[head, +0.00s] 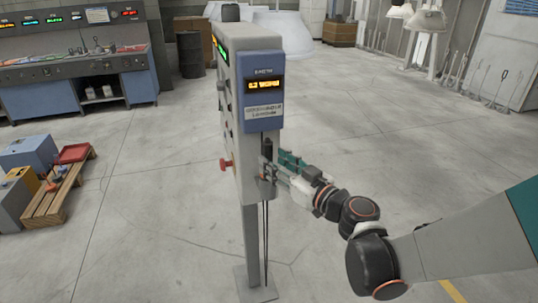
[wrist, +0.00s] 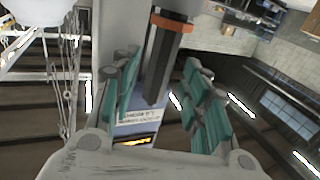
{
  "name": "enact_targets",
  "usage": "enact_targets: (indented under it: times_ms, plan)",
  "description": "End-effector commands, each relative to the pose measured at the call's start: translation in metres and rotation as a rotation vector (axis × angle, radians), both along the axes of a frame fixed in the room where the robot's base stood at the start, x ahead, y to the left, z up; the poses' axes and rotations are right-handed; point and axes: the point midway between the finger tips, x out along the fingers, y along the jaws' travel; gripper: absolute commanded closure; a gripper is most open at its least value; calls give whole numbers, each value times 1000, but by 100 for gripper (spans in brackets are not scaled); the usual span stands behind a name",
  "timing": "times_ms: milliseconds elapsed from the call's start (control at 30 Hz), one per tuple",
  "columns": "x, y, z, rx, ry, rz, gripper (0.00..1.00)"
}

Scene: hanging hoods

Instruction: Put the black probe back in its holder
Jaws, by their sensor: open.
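The black probe (head: 268,148) stands upright against the front of the grey post, below the blue display box. In the wrist view the probe (wrist: 158,68) shows as a dark tapered body with an orange band, next to a pale metal part. My gripper (head: 268,170) is at the post by the probe. In the wrist view my gripper (wrist: 163,95) is open, with its green-padded fingers on both sides of the probe and visible gaps. The holder is not clearly distinguishable; I cannot tell how the probe's orange-banded end sits in it.
The grey post (head: 250,225) carries a blue display box (head: 263,92) and a red knob (head: 226,164) on its left side. Dark cables (head: 266,235) hang below my gripper. A wooden pallet (head: 55,200) with boxes lies at left. Open floor surrounds the post.

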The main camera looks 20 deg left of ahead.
Motion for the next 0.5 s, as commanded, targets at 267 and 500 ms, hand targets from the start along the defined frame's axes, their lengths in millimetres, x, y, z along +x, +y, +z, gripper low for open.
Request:
enact_targets:
  times_ms: [267, 500]
  plan:
    - [-35, -52, -1, 0, 0, -4, 58]
    - [-54, -77, -2, 0, 0, -2, 58]
